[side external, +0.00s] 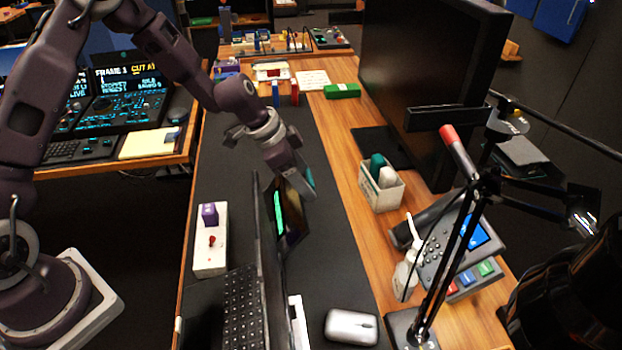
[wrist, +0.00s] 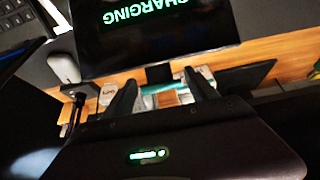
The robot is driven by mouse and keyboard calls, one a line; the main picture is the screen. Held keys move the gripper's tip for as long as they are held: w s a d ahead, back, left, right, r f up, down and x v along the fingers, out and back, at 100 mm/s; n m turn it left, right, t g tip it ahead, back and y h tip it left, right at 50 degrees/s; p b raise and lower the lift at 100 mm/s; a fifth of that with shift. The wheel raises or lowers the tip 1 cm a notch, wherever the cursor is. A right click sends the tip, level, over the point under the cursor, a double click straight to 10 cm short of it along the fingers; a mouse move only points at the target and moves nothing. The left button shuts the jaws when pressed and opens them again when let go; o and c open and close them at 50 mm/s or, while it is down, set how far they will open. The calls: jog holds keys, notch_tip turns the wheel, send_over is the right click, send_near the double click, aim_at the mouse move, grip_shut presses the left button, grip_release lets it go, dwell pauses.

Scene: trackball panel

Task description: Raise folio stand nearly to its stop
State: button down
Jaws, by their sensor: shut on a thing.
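The folio stand (side external: 290,222) is a dark, thin panel with a bright green strip of lettering, standing steeply tilted beside the laptop in the side view. In the wrist view its dark screen (wrist: 150,35) shows green "CHARGING" lettering. My gripper (side external: 297,184) comes down from above to the panel's upper edge and is shut on it. In the wrist view, a small dark tab (wrist: 158,75) at the panel's edge lies between my gripper's fingers (wrist: 160,87). The stand's foot and hinge are hidden behind the laptop screen, and I cannot see its stop.
The open laptop (side external: 241,310) stands close on the left. A white control box (side external: 210,255) with a red stick lies left of it. A mouse (side external: 351,327) is at the front. A white bin (side external: 381,186), a desk phone (side external: 460,245) and a lamp are on the right.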

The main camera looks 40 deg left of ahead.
jog(key=shift+s+a+h, duration=0.3)
jog(key=shift+s+a, duration=0.3)
jog(key=shift+s, duration=0.05)
jog(key=shift+c, duration=1.5)
grip_release()
jog(key=shift+w+r, duration=0.1)
jog(key=shift+r, duration=0.2)
jog(key=v, duration=0.6)
jog(key=shift+s+r, duration=0.25)
jog(key=shift+s, duration=0.1)
